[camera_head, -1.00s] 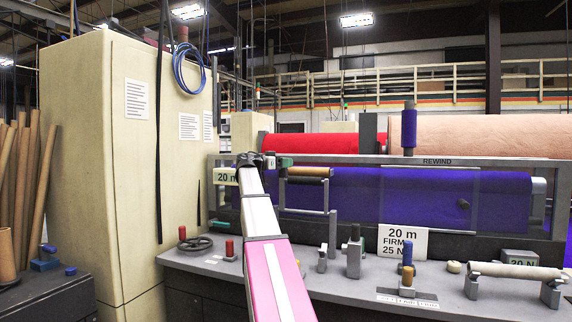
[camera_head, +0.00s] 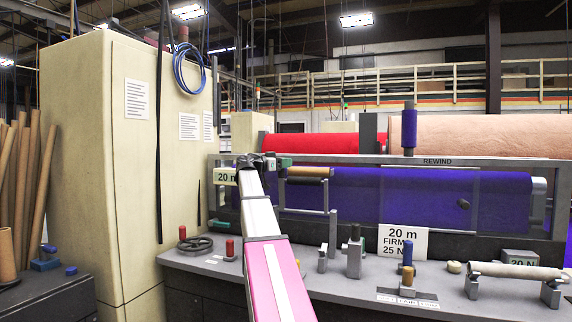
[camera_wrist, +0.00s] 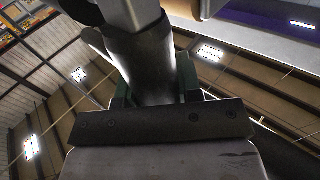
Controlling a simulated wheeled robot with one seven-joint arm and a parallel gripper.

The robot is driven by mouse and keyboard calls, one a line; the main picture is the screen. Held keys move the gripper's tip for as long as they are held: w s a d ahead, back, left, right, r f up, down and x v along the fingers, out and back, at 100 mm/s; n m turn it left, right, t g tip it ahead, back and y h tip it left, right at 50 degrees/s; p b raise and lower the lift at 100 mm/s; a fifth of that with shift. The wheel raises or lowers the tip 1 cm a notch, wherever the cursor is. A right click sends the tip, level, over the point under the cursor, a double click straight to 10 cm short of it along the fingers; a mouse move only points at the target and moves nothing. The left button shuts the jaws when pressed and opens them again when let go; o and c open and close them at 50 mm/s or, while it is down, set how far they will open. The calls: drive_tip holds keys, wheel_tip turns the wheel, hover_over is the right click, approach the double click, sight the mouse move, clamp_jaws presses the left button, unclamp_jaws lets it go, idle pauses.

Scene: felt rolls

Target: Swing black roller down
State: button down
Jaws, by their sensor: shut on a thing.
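My gripper (camera_wrist: 152,88) is shut on a dark cylinder, which I take to be the black roller (camera_wrist: 142,60). In the wrist view it stands between the two green-edged fingers, and a grey metal bracket (camera_wrist: 132,14) meets its far end. In the head view my gripper (camera_head: 272,163) is at the left of the machine, just below the red roll, and it mostly hides the roller there. A tan roll (camera_head: 306,172) with dark ends is just to the right of my gripper.
A wide purple felt roll (camera_head: 420,195) lies behind, under the rail marked REWIND (camera_head: 437,161). Red (camera_head: 330,142) and peach (camera_head: 480,135) rolls lie above. The grey bench (camera_head: 340,285) carries a handwheel (camera_head: 195,244), posts, a sign (camera_head: 403,241) and a white tube (camera_head: 515,271). A tall cream cabinet (camera_head: 100,190) stands left.

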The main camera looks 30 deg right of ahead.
drive_tip(key=s+a+f+m+g+h, duration=0.4)
drive_tip(key=s+a+f+m+g, duration=0.8)
drive_tip(key=m, duration=0.6)
drive_tip(key=shift+s+a+f+g, duration=0.3)
drive_tip(key=shift+a+f, duration=0.15)
drive_tip(key=shift+a, duration=0.6)
drive_tip(key=c, duration=0.8)
unclamp_jaws()
drive_tip(key=shift+w, duration=0.1)
drive_tip(key=w+a, duration=0.2)
drive_tip(key=a, duration=0.1)
drive_tip(key=w+a, duration=0.2)
drive_tip(key=a, duration=0.2)
drive_tip(key=w+a, duration=0.2)
drive_tip(key=a, duration=0.2)
drive_tip(key=shift+w+a+f, duration=0.1)
drive_tip(key=shift+w+f, duration=0.2)
drive_tip(key=shift+f, duration=0.1)
